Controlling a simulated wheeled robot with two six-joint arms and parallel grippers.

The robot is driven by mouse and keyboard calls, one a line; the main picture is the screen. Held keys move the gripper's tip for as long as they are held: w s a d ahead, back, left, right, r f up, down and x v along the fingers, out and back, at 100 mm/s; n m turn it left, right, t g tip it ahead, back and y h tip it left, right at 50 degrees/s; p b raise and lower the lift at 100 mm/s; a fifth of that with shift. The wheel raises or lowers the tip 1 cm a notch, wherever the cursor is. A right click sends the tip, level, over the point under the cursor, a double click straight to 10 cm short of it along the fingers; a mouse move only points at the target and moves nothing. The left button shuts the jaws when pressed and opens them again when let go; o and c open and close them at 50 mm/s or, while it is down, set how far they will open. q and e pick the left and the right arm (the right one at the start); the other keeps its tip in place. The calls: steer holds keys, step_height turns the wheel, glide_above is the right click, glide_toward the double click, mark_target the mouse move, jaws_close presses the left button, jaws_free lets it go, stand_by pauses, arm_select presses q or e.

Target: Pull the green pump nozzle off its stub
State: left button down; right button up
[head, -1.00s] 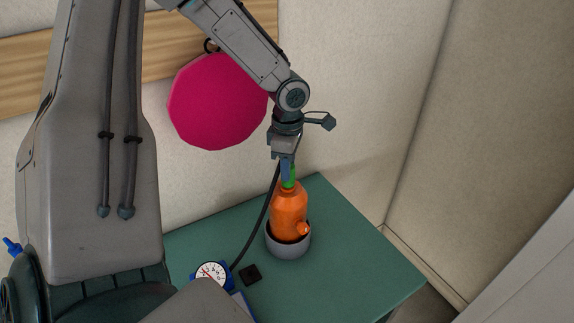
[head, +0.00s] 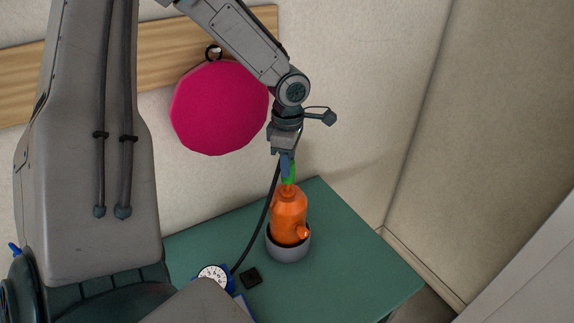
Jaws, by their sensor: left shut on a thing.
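The green pump nozzle (head: 290,173) shows between and just beside the fingers of my left gripper (head: 287,168), which is shut on it from above. It is right over the neck of an orange bottle (head: 289,212). Whether the nozzle still touches the stub on the bottle's neck is too small to tell. The bottle stands upright in a grey round holder (head: 289,251) on the green table. The fingers hide part of the nozzle. My right gripper is not in view.
The green table (head: 365,262) has free room right of the holder. A small black block (head: 251,278) lies nearby. A pink disc (head: 220,108) hangs on the wall.

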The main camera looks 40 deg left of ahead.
arm_select(q)
steer(key=shift+r, duration=0.1)
steer(key=shift+r, duration=0.2)
steer(key=shift+r+p, duration=1.35)
steer(key=shift+r, duration=0.4)
steer(key=shift+f, duration=0.15)
